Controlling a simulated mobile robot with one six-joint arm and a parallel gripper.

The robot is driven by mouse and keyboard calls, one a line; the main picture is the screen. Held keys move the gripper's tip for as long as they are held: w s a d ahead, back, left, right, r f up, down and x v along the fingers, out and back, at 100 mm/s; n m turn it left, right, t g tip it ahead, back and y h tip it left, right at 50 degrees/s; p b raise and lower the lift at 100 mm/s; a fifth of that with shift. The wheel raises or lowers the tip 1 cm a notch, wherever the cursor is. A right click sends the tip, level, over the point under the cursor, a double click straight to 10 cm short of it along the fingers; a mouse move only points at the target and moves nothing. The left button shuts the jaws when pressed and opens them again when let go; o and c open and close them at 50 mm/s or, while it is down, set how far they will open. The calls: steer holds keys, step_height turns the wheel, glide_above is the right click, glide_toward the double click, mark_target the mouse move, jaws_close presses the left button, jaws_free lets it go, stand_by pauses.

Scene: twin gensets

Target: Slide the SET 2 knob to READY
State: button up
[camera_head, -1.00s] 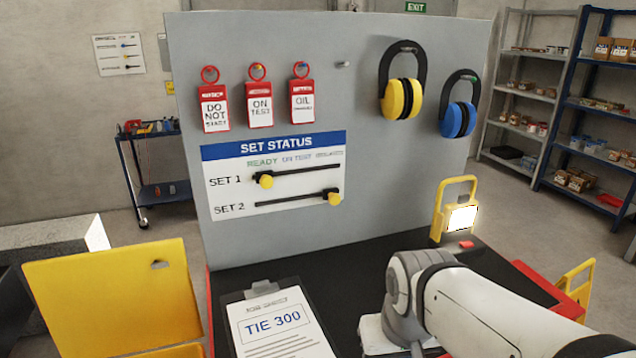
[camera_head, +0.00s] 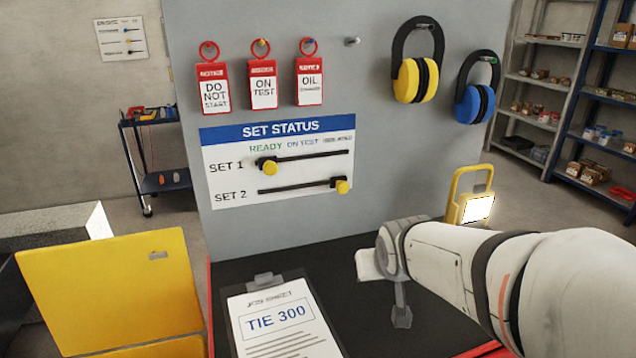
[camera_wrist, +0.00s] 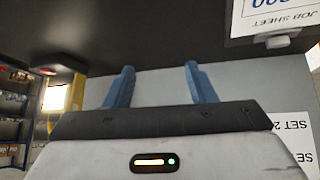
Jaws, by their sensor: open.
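The SET 2 knob (camera_head: 342,187) is yellow and sits at the right end of its black slot on the white SET STATUS panel (camera_head: 225,160). The green READY label (camera_head: 266,147) is above the left part of the slots. The yellow SET 1 knob (camera_head: 269,168) is at the left end of its slot, under READY. My gripper (camera_wrist: 160,75) shows in the wrist view with its two blue fingers apart and nothing between them. It is away from both knobs. In that view, part of the panel (camera_wrist: 292,122) shows upside down at the right edge.
Red tags (camera_head: 263,84) and ear defenders (camera_head: 417,80) hang on the grey board above and right of the panel. A clipboard (camera_head: 280,320) lies on the black bench top below. A lit yellow lamp (camera_head: 476,208) stands at right. The space before the panel is clear.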

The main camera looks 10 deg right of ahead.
steer(key=w+t+b, duration=0.2)
steer(key=w+t, duration=0.3)
steer(key=w, duration=0.6)
steer(key=n+t+y+b, duration=0.2)
steer(key=t+y+b, duration=0.1)
steer(key=t+y, duration=0.15)
glide_toward(344, 189)
steer(key=d+x, duration=0.1)
steer(key=x, duration=0.2)
steer(key=shift+n+t, duration=0.3)
steer(key=shift+t, duration=0.05)
steer(key=w+a, duration=0.1)
steer(key=w, duration=0.4)
steer(key=w+a, duration=0.1)
steer(key=w, duration=0.1)
steer(key=shift+w+a+f+p, duration=0.2)
steer(key=shift+w+a+p, duration=0.1)
steer(key=shift+a+p, duration=0.1)
steer(key=shift+d, duration=0.1)
